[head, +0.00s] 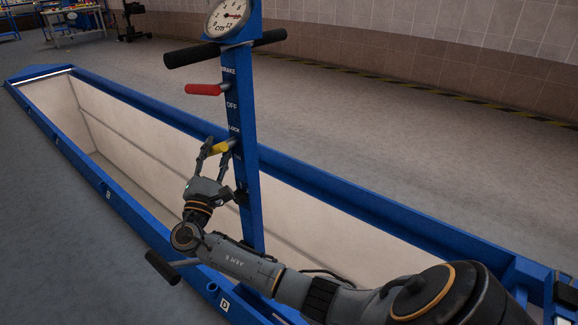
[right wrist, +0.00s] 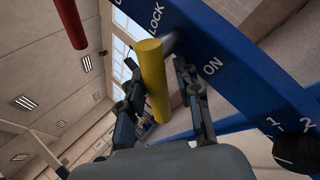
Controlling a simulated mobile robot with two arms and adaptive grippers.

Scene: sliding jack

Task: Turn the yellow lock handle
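The yellow lock handle (head: 220,147) sticks out to the left of the blue post (head: 245,185), beside the word LOCK. My right gripper (head: 215,153) is at the handle, with its fingers on either side. In the right wrist view the yellow handle (right wrist: 154,78) lies between the two fingers of my right gripper (right wrist: 160,80). The right finger stands apart from the handle, and the left finger is close to it; I cannot tell whether it touches. The gripper is open. My left gripper is not in view.
A red handle (head: 203,89) marked BRAKE and a black crossbar (head: 190,54) sit higher on the post, below a round gauge (head: 229,16). A black-gripped rod (head: 161,267) lies low at the left. The long blue-framed trough (head: 110,90) surrounds the post's foot.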

